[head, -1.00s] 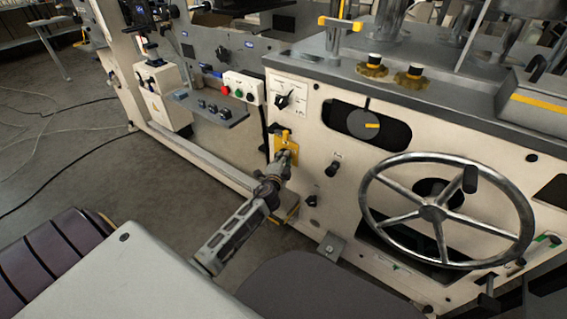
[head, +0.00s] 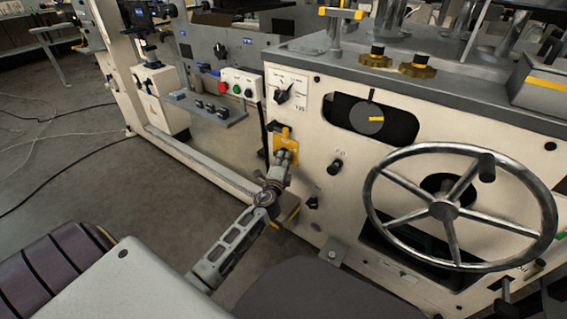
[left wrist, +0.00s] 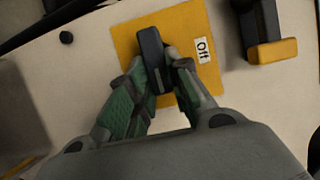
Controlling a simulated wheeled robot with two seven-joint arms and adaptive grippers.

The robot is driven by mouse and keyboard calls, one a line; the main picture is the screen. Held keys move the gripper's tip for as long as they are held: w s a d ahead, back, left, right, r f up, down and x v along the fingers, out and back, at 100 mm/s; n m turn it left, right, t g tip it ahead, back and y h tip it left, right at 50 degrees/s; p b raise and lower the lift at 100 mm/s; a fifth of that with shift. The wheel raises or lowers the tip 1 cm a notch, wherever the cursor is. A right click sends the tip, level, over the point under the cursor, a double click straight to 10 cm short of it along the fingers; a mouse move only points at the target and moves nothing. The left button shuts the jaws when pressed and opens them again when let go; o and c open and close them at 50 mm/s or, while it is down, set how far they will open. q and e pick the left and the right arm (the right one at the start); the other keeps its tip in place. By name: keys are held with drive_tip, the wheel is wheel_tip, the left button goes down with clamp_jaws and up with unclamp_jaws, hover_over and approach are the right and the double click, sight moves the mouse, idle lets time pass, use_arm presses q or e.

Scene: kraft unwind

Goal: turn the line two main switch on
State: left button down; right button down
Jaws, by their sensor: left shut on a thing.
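A yellow switch plate (head: 284,136) is fixed to the cream machine front in the head view. It fills the upper middle of the left wrist view (left wrist: 203,78), with a white label reading "Off" (left wrist: 202,49). A dark switch handle (left wrist: 151,48) stands out from the plate. My left gripper (head: 285,158) is at the plate, shut on the handle, with its green-padded fingers (left wrist: 158,82) on either side of it. The fingers hide the handle's lower part. In the head view the gripper covers the handle. My right gripper is not in view.
A black rotary knob (head: 283,97) sits on a white panel above the plate. A large handwheel (head: 444,209) and a black knob (head: 335,167) are to the right. A box with red and green buttons (head: 240,85) is at upper left. Open floor lies left.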

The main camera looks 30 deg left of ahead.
use_arm(q)
drive_tip(key=shift+d, duration=0.1)
idle(0.3)
drive_tip(key=c, duration=1.3)
unclamp_jaws()
drive_tip(key=shift+v, duration=5.95)
drive_tip(key=shift+f, duration=0.15)
